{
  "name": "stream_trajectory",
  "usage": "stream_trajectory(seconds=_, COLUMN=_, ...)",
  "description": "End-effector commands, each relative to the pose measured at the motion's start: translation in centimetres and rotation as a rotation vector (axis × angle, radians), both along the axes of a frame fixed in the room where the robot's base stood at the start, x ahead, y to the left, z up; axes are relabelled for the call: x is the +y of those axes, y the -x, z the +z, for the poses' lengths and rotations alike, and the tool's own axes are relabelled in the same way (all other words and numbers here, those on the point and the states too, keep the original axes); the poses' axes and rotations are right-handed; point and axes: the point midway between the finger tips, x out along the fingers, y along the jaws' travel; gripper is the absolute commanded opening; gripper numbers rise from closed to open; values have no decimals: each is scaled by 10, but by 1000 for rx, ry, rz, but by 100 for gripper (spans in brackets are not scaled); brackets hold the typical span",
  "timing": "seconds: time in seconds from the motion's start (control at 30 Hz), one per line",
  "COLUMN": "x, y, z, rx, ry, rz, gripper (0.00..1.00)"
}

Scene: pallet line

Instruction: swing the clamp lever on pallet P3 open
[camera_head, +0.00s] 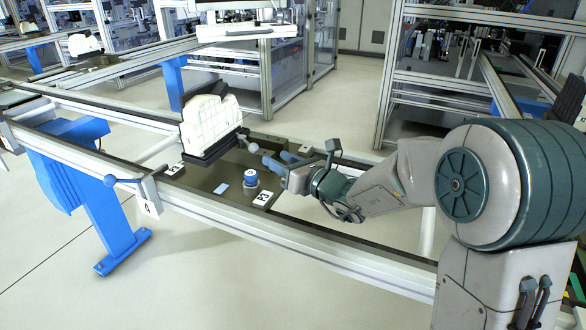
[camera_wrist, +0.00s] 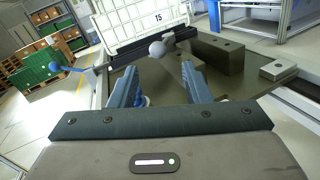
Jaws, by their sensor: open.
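My gripper (camera_head: 277,159) has blue fingers, open and empty, just right of the knob; the wrist view also shows the gripper (camera_wrist: 160,74).
A blue-and-white round part (camera_head: 250,180) and a light blue tile (camera_head: 221,188) sit on the pallet. A dark block (camera_wrist: 215,54) stands right of the knob.

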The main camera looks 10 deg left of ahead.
Motion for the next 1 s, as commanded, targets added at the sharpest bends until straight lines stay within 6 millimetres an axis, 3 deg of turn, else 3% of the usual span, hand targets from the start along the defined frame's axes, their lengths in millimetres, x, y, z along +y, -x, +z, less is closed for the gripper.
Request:
stream_trajectory(seconds=0.2, x=-28, y=19, z=0, rx=-1, ry=2, rz=-3, gripper=44)
stream_trajectory(seconds=0.6, x=-34, y=24, z=0, rx=0, ry=0, rz=-1, gripper=44)
stream_trajectory(seconds=0.77, x=-33, y=30, z=1, rx=-22, ry=32, rz=23, gripper=0)
stream_trajectory(seconds=0.87, x=-30, y=47, z=0, rx=-77, ry=116, rz=84, gripper=0)
stream_trajectory(seconds=1.0, x=-28, y=87, z=-6, rx=-216, ry=325, rz=236, gripper=0)
